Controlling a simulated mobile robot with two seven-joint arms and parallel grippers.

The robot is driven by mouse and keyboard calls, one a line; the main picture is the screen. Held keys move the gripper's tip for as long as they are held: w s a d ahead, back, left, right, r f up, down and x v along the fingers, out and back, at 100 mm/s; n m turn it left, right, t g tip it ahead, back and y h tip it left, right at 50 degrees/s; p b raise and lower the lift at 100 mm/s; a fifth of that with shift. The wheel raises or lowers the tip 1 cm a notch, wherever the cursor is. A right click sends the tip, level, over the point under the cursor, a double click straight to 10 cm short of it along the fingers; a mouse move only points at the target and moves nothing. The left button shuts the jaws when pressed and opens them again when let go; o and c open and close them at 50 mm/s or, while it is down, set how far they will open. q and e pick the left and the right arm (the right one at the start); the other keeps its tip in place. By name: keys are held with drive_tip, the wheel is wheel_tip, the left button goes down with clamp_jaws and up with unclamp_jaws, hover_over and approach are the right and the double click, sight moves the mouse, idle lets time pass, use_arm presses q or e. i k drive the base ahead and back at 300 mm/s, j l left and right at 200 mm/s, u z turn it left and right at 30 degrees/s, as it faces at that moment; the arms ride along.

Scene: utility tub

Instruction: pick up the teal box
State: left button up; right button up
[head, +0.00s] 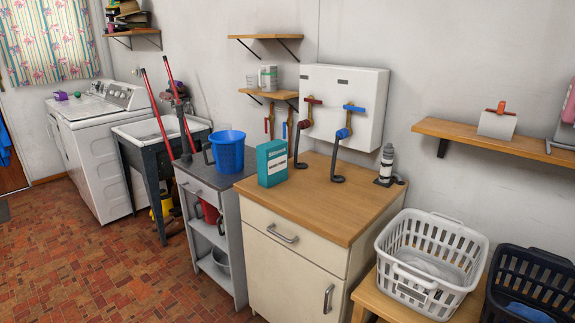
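The teal box (272,163) stands upright on the left end of the wooden counter top (325,205). It has a pale label panel with dark writing on its front. It is close to the counter's left edge, just right of a blue bucket (228,153). Nothing hides its front. Neither of my grippers shows in the head view.
Black hoses (337,178) hang from the valves behind the box, below a white wall panel (343,105). A grey and white bottle-shaped item (386,165) stands at the counter's right. A white basket (432,262) is lower right. The counter's front middle is clear.

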sight(272, 157)
drive_tip(key=i+j+z, duration=0.1)
drive_tip(key=z, duration=0.35)
drive_tip(key=j+z, duration=0.15)
drive_tip(key=z, duration=0.25)
drive_tip(key=i+j+z, duration=0.1)
drive_tip(key=z, duration=0.35)
drive_tip(key=j+z, duration=0.3)
drive_tip(key=j, duration=0.2)
drive_tip(key=j+z, duration=0.3)
drive_tip(key=j, duration=0.25)
drive_tip(key=j+z, duration=0.15)
drive_tip(key=j, duration=0.4)
drive_tip(key=k+j+z, duration=0.15)
drive_tip(key=j, duration=0.9)
drive_tip(key=k+j+z, duration=0.1)
drive_tip(key=j, duration=0.45)
